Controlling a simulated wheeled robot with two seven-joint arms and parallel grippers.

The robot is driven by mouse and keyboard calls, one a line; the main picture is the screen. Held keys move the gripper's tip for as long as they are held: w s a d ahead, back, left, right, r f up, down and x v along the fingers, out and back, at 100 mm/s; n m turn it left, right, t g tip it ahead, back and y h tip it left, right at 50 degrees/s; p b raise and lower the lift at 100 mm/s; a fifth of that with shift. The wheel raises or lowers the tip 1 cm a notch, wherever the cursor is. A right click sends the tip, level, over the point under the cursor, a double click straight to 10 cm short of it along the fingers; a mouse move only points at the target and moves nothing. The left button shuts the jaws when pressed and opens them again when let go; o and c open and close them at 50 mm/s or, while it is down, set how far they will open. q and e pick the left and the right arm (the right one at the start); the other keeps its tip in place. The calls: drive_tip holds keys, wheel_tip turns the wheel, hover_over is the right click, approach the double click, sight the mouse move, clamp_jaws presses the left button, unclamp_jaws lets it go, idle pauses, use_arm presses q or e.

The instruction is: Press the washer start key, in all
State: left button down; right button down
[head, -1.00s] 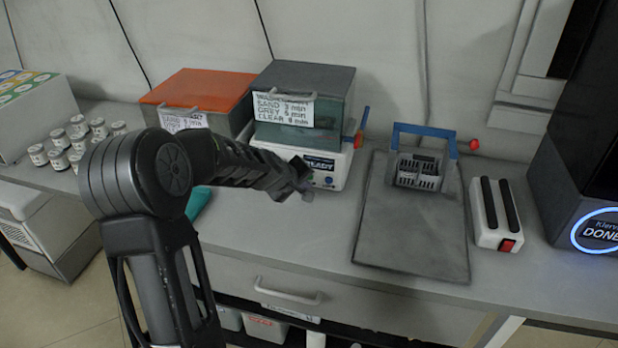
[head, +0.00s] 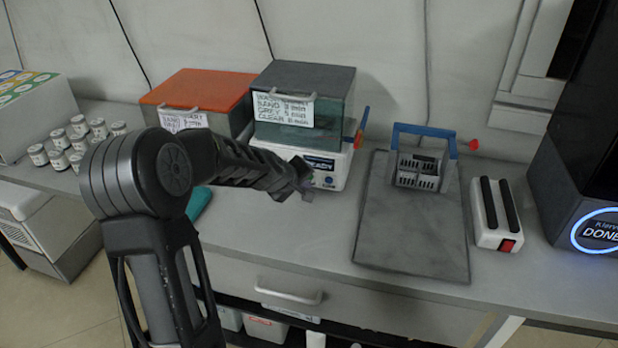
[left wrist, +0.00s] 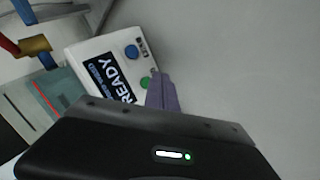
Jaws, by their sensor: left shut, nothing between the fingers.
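The washer is a white base (head: 334,176) under a clear tank with a grey lid (head: 304,77). A handwritten label is on the tank's front. Its dark display reads READY in the left wrist view (left wrist: 113,78). Beside the display are a green key (left wrist: 145,81) and a blue key (left wrist: 131,51). My left gripper (head: 304,190) is shut and empty, in front of the washer's panel. In the left wrist view its fingertips (left wrist: 158,80) are right by the green key; I cannot tell whether they touch it. My right gripper is not in view.
An orange-lidded tank (head: 200,88) stands left of the washer. Right of it are a grey mat (head: 410,240), a small basket with a blue handle (head: 418,172), a white device with a red switch (head: 497,215) and a dark machine showing DONE (head: 585,215). Small jars (head: 78,122) stand at left.

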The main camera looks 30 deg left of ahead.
use_arm(q)
drive_tip(key=shift+w, duration=0.15)
drive_tip(key=shift+w+a, duration=0.15)
drive_tip(key=shift+w, duration=0.05)
drive_tip(key=shift+w+a, duration=0.1)
drive_tip(key=shift+w, duration=0.3)
idle(0.6)
idle(0.3)
drive_tip(key=shift+s+d, duration=0.25)
drive_tip(key=shift+s, duration=0.55)
drive_tip(key=shift+s+d+b, duration=0.15)
drive_tip(key=shift+s+b, duration=0.35)
drive_tip(key=shift+s+d+b, duration=0.2)
drive_tip(key=shift+s+d, duration=0.05)
drive_tip(key=shift+s, duration=0.35)
drive_tip(key=shift+s+d+b, duration=0.2)
drive_tip(key=shift+s+b, duration=0.05)
drive_tip(key=shift+s, duration=0.4)
drive_tip(key=shift+s+d+b, duration=0.2)
drive_tip(key=shift+s+d, duration=0.05)
drive_tip(key=shift+s, duration=0.35)
